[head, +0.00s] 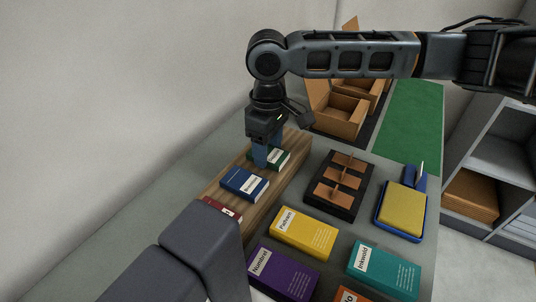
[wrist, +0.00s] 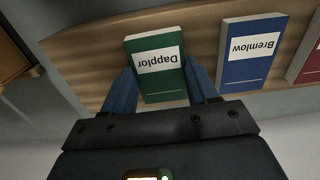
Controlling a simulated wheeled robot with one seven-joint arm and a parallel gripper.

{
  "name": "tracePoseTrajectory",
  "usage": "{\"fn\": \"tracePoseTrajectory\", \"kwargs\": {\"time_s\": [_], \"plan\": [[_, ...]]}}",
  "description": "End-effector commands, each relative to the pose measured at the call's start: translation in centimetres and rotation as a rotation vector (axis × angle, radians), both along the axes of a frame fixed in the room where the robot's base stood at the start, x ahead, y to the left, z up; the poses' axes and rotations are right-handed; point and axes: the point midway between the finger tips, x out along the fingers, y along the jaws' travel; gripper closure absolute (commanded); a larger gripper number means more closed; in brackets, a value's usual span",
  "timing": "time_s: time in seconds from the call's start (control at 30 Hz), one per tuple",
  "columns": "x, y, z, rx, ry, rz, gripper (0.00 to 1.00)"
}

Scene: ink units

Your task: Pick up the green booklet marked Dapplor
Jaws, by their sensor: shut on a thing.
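The green booklet (wrist: 159,63) has a white label reading Dapplor, upside down in the wrist view. It lies on a wooden board (head: 215,190) at the back left of the table. In the head view the green booklet (head: 280,159) is partly hidden by my gripper (head: 262,162). In the wrist view my gripper (wrist: 163,90) has one blue finger on each side of the booklet and is shut on it. I cannot tell whether the booklet is clear of the board.
The blue Bremlow booklet (head: 245,184) and a red booklet (head: 222,208) lie on the same board. A dark tray with brown dividers (head: 341,185), a yellow pad on a blue tray (head: 402,208), and yellow (head: 304,234), purple (head: 283,274) and teal (head: 383,270) boxes stand to the right. Open cardboard boxes (head: 337,116) are behind.

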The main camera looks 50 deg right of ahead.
Motion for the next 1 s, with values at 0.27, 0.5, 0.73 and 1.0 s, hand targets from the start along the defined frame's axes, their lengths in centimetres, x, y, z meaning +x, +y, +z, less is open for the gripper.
{"fn": "tracePoseTrajectory", "kwargs": {"time_s": [0.27,0.5,0.73,1.0], "plan": [[0.0,0.0,0.0,0.0,0.0,0.0,0.73],[0.0,0.0,0.1,0.0,0.0,0.0,0.73],[0.1,0.0,1.5,-0.001,-0.002,0.0,0.73],[-1.9,-2.4,5.7,0.0,-0.002,-0.005,0.73]]}}
